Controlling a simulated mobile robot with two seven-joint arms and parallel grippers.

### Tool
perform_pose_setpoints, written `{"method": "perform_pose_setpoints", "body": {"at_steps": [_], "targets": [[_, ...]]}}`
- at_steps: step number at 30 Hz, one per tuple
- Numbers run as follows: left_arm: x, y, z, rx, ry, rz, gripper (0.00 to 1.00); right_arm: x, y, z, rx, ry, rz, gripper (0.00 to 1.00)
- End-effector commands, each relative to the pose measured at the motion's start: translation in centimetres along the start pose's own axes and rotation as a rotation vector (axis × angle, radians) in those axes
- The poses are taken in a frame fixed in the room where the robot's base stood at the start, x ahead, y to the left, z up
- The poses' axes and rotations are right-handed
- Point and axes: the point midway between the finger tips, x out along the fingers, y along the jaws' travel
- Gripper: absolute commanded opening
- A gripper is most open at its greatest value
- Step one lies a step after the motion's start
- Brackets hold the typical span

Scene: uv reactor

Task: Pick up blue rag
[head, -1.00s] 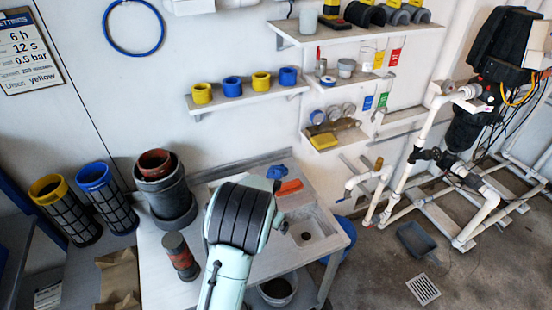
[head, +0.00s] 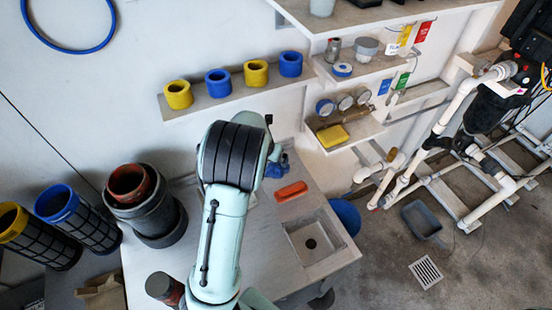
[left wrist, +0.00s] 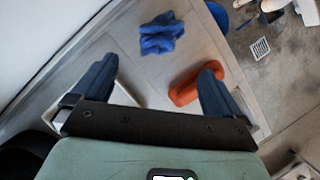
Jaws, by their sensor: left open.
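The crumpled blue rag (head: 279,166) lies on the grey bench at the back, beside the orange object, partly hidden by my left arm in the head view. It shows whole in the left wrist view (left wrist: 162,35), ahead of the fingertips and a little right of the middle. My left gripper (left wrist: 155,75) is open, its two dark fingers wide apart with nothing between them. It is apart from the rag. My arm hides it in the head view. My right gripper is in neither view.
The orange object (head: 291,191) lies near the rag, close to my gripper's right finger in the wrist view. A sink (head: 312,240) is set in the bench's right end. Grey pots (head: 150,220) stand at left. A shelf (head: 225,98) with yellow and blue rings hangs above.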

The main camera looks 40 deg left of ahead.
Motion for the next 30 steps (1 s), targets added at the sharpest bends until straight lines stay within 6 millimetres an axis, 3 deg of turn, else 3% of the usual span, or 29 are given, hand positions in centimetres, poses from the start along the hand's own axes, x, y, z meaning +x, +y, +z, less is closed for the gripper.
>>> {"method": "perform_pose_setpoints", "body": {"at_steps": [5,15,23,30], "targets": [[1.1,0.1,-0.1,-0.005,0.002,0.002,1.0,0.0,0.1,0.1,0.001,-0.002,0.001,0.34],[6.9,0.2,-0.1,-0.004,0.003,0.002,1.0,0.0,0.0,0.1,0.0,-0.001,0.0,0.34],[8.9,0.0,-0.1,-0.004,0.002,0.0,1.0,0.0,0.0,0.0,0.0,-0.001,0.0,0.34],[12.4,-0.1,-0.2,-0.004,0.001,0.002,1.0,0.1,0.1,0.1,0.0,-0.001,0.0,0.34]]}}
